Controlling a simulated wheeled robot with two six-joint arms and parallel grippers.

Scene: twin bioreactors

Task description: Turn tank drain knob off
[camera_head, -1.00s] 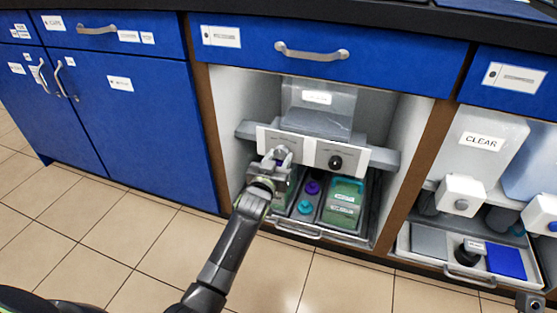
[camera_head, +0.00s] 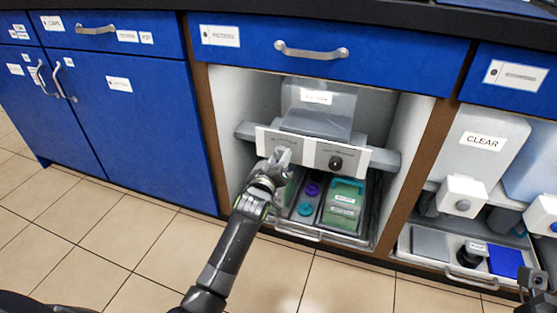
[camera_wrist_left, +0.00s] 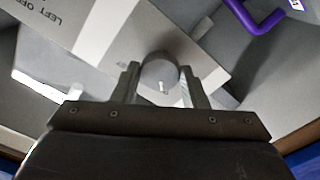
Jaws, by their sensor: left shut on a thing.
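A white control panel (camera_head: 308,153) sits across the open middle cabinet, below a translucent grey tank (camera_head: 317,107). My left gripper (camera_head: 283,157) is at the left knob of this panel and hides most of it in the head view. In the left wrist view, the round grey knob (camera_wrist_left: 160,72) with a white pointer mark lies between the two fingers of the left gripper (camera_wrist_left: 160,80), which is shut on it. Part of the panel lettering, "LEFT OFF", shows there. A second, dark knob (camera_head: 335,162) is on the panel's right half. Part of my right gripper (camera_head: 540,282) shows at the lower right corner.
Below the panel, a pull-out tray (camera_head: 298,231) holds a green container (camera_head: 343,202) and purple and teal caps. A purple handle (camera_wrist_left: 256,18) shows in the wrist view. Another bay with a CLEAR tank (camera_head: 480,150) is to the right. The tiled floor in front is open.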

